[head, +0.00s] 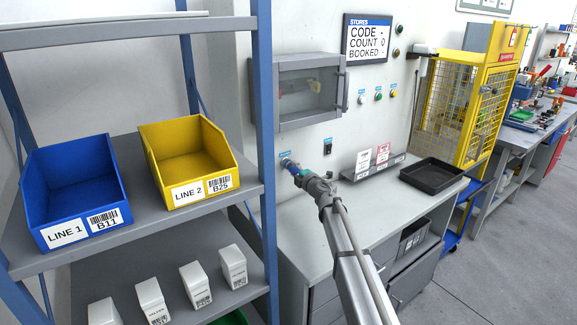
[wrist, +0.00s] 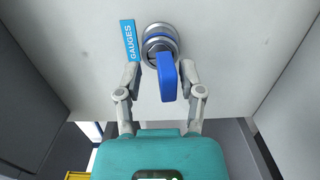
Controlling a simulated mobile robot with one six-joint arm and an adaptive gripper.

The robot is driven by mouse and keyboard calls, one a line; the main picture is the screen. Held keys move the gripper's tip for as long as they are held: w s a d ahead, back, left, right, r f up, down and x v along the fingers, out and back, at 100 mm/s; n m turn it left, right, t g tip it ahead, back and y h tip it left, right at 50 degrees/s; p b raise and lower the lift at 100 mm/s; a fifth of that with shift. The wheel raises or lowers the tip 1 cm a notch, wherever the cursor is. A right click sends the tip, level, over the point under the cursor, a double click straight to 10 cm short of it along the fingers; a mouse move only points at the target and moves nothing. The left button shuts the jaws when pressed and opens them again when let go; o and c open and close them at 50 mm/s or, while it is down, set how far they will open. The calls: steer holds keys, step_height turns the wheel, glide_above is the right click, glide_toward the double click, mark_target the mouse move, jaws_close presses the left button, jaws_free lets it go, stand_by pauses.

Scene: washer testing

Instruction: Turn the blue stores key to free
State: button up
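The blue key (wrist: 168,80) sits in a round metal switch (wrist: 160,43) on the pale wall. A blue label reading GAUGES (wrist: 130,40) is beside it, on the left. The key's bow sticks out toward my wrist camera and hangs downward, tilted slightly. My gripper (wrist: 162,72) is open, with one finger on each side of the key. The left finger is clear of the key; the right finger is very close to it, and I cannot tell if they touch. In the head view my gripper (head: 294,168) is at the wall and largely hides the key.
A grey counter (head: 385,200) below bears a black tray (head: 432,174) and cards on a stand. A wall cabinet (head: 310,90) hangs above my gripper. A blue-framed shelf (head: 262,110) with bins is close on the left. A yellow cage (head: 470,100) stands right.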

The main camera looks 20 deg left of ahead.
steer(key=shift+d, duration=0.1)
stand_by(0.3)
steer(key=v, duration=1.2)
stand_by(0.5)
